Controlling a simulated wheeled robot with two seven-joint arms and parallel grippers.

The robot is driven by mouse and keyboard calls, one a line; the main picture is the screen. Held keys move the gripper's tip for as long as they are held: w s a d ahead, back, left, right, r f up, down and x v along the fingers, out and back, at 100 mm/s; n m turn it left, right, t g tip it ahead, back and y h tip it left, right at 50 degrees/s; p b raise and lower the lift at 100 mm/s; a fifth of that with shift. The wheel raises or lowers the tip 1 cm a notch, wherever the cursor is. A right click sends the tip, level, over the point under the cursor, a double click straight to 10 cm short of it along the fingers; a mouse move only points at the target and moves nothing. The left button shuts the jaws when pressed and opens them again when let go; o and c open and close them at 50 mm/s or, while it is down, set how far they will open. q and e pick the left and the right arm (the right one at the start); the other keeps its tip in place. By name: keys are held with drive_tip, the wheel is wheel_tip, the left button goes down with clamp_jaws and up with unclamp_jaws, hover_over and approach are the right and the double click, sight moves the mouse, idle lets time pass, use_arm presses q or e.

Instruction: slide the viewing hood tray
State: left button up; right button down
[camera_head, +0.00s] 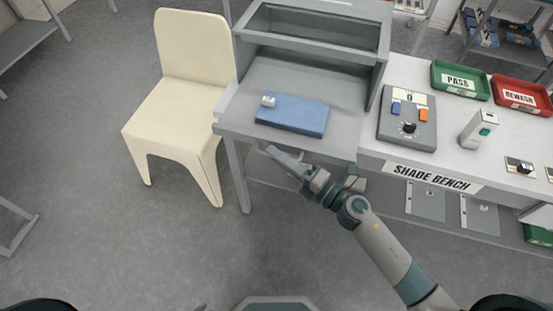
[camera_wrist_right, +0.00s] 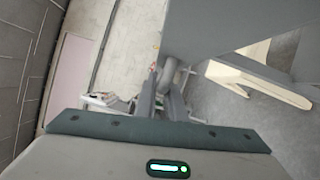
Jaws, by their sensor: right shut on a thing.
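The grey viewing hood (camera_head: 315,30) stands at the left end of the bench, with a dark window in its top. Its grey tray (camera_head: 325,148) lies below, with a blue pad (camera_head: 292,116) and a small pale cylinder (camera_head: 268,101) on it. My right gripper (camera_head: 270,151) is at the tray's front edge, shut on the tray handle (camera_head: 262,147), which is partly hidden by the fingers. In the right wrist view the fingers (camera_wrist_right: 160,98) close around a grey handle piece (camera_wrist_right: 168,74) beside the grey panel. My left gripper is out of view.
A cream chair (camera_head: 178,95) stands close left of the hood. Right of it, the bench holds a grey control box (camera_head: 408,118), a green PASS tray (camera_head: 460,80), a red REWASH tray (camera_head: 518,96) and a white device (camera_head: 478,130). The floor in front is clear.

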sight(276, 125)
drive_tip(key=w+d, duration=0.1)
drive_tip(key=w, duration=0.4)
drive_tip(key=w+d+b, duration=0.1)
drive_tip(key=w, duration=0.1)
drive_tip(key=shift+w+d+f, duration=0.1)
drive_tip(key=shift+w+d, duration=0.2)
drive_tip(key=shift+w, duration=0.15)
drive_tip(key=c, duration=1.8)
unclamp_jaws()
drive_tip(key=shift+c, duration=0.2)
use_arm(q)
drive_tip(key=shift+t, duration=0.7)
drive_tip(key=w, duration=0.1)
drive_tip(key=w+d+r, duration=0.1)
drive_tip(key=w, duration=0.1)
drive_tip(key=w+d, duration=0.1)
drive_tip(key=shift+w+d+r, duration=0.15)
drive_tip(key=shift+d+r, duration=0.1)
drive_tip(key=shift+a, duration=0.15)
